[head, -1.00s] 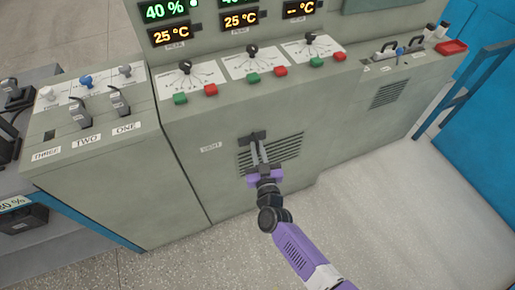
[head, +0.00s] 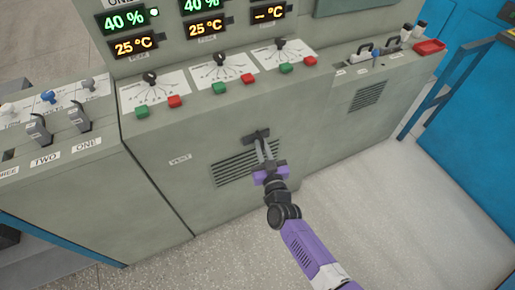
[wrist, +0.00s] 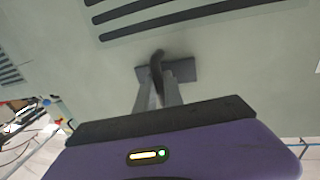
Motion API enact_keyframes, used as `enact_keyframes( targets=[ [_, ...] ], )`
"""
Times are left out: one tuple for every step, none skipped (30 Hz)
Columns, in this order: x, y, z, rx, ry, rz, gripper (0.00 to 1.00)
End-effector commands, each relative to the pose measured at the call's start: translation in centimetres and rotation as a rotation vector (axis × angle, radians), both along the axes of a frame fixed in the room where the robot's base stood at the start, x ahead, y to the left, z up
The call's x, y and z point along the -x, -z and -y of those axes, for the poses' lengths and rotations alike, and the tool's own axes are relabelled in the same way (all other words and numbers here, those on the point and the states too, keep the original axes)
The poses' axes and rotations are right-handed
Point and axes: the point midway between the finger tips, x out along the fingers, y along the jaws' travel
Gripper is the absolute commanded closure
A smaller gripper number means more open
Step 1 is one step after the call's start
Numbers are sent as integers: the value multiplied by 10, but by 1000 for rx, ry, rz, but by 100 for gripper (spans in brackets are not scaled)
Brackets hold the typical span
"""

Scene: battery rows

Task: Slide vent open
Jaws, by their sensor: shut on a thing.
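The vent (head: 232,168) is a set of dark horizontal slots low on the front of the grey-green cabinet, with a "VENT" label (head: 180,159) to its left. A dark handle on a dark plate (head: 256,136) stands at the upper right of the slots. It also shows in the wrist view (wrist: 182,71), with slots above it. My gripper (head: 266,150), purple and black with grey fingers, reaches up from below and is shut on the handle. In the wrist view my gripper (wrist: 158,90) has its fingers on either side of the handle's upright dark grip, and the fingers hide part of it.
Above the vent is a sloped panel with dials (head: 220,72), green and red buttons (head: 219,88) and lit displays. Switches (head: 80,116) stand at the left. A red tray (head: 429,47), a second slotted grille (head: 367,94) and a blue frame (head: 445,88) are at the right. The floor in front is clear.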

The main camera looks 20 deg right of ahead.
Motion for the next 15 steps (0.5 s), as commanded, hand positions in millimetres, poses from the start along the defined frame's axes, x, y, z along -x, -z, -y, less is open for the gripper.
enact_keyframes(
  targets=[
    [0, 0, -1, 0, -1, 0, 100],
    [0, 0, 0, 0, 0, 0, 100],
    [0, 0, 0, 0, 0, 0, 100],
    [0, 0, 0, -1, 1, 0, 100],
    [0, 0, 0, -1, 1, 0, 100],
    [0, 0, 1, -1, 2, 0, 100],
    [0, 0, 1, -1, 3, 0, 100],
    [0, 0, 1, -1, 3, 0, 100],
    [0, 0, 2, -1, 4, 0, 100],
    [0, 0, 2, -1, 4, 0, 100],
    [0, 0, 2, -1, 5, 0, 100],
    [0, 0, 3, -1, 5, 0, 86],
    [0, 0, 3, -1, 6, 1, 80],
    [0, 0, 3, -1, 6, 1, 74],
    [0, 0, 3, -1, 5, 1, 66]
  ],
)
